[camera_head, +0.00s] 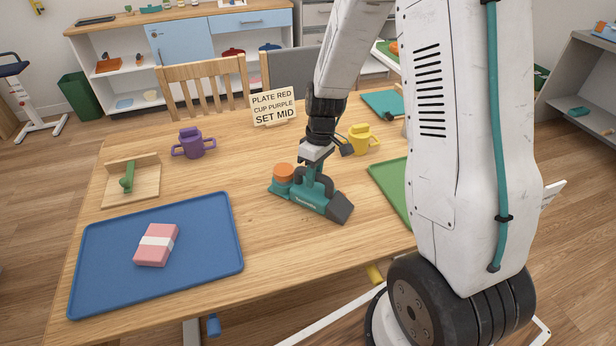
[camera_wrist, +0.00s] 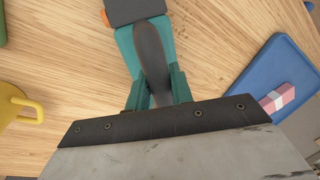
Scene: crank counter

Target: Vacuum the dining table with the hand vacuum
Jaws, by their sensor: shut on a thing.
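The teal hand vacuum (camera_head: 305,193) with a dark grey nozzle and an orange cap is at the middle of the wooden dining table (camera_head: 240,180). Its nozzle points to the lower right in the head view. My gripper (camera_head: 315,168) is above it, shut on its dark handle. In the wrist view, the teal fingers of my gripper (camera_wrist: 157,92) are on both sides of the handle of the hand vacuum (camera_wrist: 130,40). I cannot tell whether the vacuum touches the tabletop.
A blue tray (camera_head: 205,235) with a pink block (camera_head: 157,244) lies at the front left.

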